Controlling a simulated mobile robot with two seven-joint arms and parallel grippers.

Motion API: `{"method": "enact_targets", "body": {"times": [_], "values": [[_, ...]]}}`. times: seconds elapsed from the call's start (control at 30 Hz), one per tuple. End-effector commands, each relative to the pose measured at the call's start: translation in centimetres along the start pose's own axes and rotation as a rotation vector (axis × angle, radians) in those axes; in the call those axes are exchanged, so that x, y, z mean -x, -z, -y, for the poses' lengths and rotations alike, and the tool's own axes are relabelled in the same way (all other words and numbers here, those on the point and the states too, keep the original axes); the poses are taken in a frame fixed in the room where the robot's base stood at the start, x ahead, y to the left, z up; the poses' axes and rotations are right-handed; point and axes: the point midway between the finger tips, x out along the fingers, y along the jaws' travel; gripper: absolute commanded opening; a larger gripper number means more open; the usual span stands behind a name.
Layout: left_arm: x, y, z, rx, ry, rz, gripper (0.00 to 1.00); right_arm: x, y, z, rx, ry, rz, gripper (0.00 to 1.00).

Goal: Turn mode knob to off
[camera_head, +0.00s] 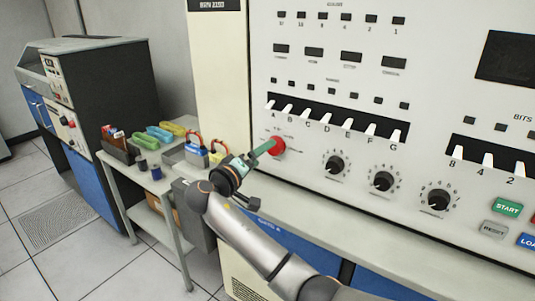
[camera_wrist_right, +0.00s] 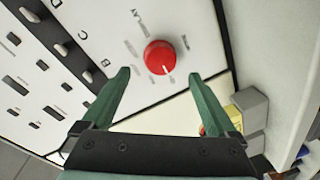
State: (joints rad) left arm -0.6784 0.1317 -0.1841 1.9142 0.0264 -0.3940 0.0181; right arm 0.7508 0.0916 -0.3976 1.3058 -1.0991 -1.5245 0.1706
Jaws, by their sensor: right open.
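A round red knob (camera_head: 277,145), which looks like the mode knob, sits at the lower left of the white control panel (camera_head: 225,85). My right gripper (camera_head: 265,147) has green fingers reaching to the knob from the left. In the wrist view the right gripper (camera_wrist_right: 160,76) is open, its fingertips apart on either side below the knob, not closed on it. My left gripper is not in view.
Three black dials, including one (camera_head: 335,166), sit right of the red knob, under a row of white lettered switches (camera_head: 337,122). A ledge (camera_head: 340,215) runs below the panel. A side table with colored items (camera_head: 158,134) stands left of my arm.

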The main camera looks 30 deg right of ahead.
Motion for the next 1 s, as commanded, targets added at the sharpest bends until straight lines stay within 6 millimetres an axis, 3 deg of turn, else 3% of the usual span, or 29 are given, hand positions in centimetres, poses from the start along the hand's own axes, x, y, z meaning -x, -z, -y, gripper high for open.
{"method": "enact_targets", "body": {"times": [0.2,0.4,1.0], "values": [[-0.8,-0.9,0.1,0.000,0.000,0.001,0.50,4.7,-0.1,0.3,-0.001,0.003,-0.001,0.93],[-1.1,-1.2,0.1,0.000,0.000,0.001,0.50,7.0,-0.1,0.1,0.000,0.001,0.000,0.93],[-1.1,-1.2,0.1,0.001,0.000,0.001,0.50,7.4,0.0,0.0,0.001,0.000,0.001,0.93]]}}
